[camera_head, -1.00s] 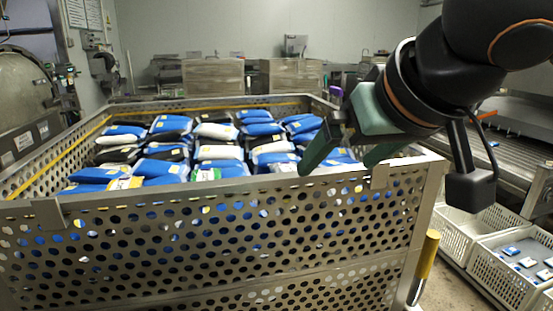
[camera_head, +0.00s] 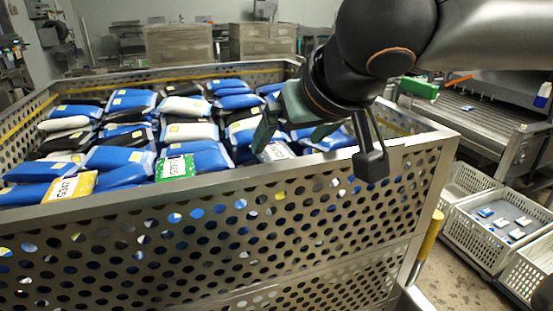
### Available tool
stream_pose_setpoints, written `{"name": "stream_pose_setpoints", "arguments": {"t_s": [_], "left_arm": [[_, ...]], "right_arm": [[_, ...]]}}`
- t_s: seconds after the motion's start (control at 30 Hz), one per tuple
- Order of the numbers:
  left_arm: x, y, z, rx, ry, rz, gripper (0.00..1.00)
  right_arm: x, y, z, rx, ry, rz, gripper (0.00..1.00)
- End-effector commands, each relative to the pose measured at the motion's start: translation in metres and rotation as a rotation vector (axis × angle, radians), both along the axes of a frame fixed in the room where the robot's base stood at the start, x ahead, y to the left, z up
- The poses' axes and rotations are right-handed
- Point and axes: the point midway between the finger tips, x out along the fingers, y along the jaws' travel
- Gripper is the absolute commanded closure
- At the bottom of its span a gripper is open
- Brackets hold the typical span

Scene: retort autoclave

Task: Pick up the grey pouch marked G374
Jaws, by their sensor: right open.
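A grey-white pouch (camera_head: 274,152) with dark lettering lies at the near side of the crate, just behind its front wall; the letters are too small to read surely. My right gripper (camera_head: 292,136) is open and empty, with its fingers pointing down just above and around the far side of this pouch. I cannot tell whether a finger touches it. Part of the pouch is hidden by the gripper and the crate's rim. My left gripper is not in view.
The perforated metal crate (camera_head: 230,187) is full of blue, white and black pouches. A yellow-marked pouch (camera_head: 69,187) and a green-marked pouch (camera_head: 175,167) lie along its front wall. White baskets (camera_head: 490,222) stand on the floor at right, beside a conveyor (camera_head: 470,122).

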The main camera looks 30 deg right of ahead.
Motion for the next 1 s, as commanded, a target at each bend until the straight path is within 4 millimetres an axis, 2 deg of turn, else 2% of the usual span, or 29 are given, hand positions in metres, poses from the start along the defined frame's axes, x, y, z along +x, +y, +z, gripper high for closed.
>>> {"name": "stream_pose_setpoints", "arguments": {"t_s": [0.33, 0.67, 1.0], "left_arm": [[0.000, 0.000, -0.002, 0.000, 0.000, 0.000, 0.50], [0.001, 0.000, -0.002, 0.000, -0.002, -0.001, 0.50], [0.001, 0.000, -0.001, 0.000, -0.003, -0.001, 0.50]], "right_arm": [[0.030, -0.002, -0.033, 0.000, 0.004, 0.001, 0.00], [0.036, -0.003, -0.038, 0.001, 0.000, 0.001, 0.00], [0.036, -0.003, -0.037, 0.001, 0.000, 0.001, 0.37]]}}
